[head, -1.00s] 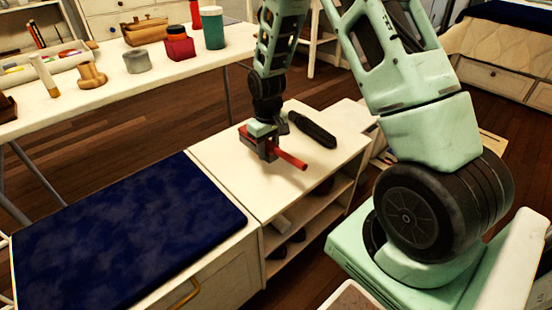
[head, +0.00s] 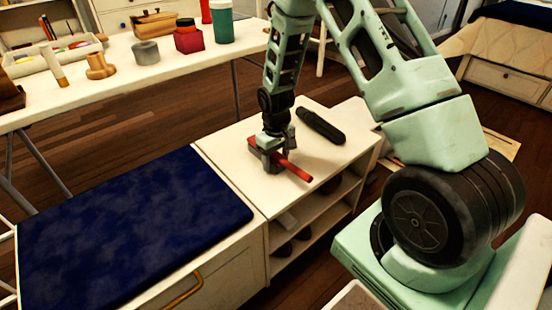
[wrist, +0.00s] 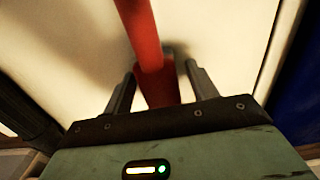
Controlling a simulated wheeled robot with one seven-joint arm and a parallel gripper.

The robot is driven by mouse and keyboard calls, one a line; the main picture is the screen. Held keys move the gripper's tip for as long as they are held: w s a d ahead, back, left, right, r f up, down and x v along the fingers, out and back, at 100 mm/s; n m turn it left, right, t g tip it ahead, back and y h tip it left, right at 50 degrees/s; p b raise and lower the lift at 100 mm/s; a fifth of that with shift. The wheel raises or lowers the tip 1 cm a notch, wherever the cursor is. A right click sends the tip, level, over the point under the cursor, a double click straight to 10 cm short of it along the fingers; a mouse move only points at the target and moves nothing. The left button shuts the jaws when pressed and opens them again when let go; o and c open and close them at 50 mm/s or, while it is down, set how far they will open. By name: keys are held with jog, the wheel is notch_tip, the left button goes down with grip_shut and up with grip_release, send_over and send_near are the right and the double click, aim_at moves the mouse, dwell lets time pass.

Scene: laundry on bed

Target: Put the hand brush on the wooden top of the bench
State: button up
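The red hand brush (head: 293,169) lies on the pale wooden top (head: 240,181) of the bench, right of the blue cushion. Its thin handle points to the lower right in the head view, and its wider end is partly hidden behind my gripper. My gripper (head: 272,158) points down over the brush. In the wrist view, the fingers (wrist: 160,72) stand on either side of the red brush (wrist: 150,50), with a visible gap at the right finger. The gripper looks open around the brush.
A dark cylindrical object (head: 320,125) lies on the wooden top behind the brush. A blue cushion (head: 130,222) covers the bench's left part. Open shelves (head: 312,235) are below the top. A white table (head: 110,88) with several items stands behind.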

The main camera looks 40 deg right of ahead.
aim_at(276, 155)
notch_tip(276, 155, up, 12)
jog(key=p, duration=0.4)
jog(key=s+a+r+n, duration=0.2)
jog(key=s+a+r, duration=0.2)
jog(key=a, duration=0.4)
jog(key=s+a+r+n, duration=0.1)
jog(key=s+a+r, duration=0.3)
jog(key=a, duration=0.5)
jog(key=s+a+r+n, duration=0.2)
jog(key=s+a+r, duration=0.1)
jog(key=s, duration=0.6)
jog(key=s+a+r+n, duration=0.2)
jog(key=s+a, duration=0.4)
jog(key=s, duration=0.3)
jog(key=shift+s+r+y, duration=0.25)
jog(key=shift+r+y, duration=0.05)
jog(key=shift+r, duration=0.25)
jog(key=shift+a+r, duration=0.1)
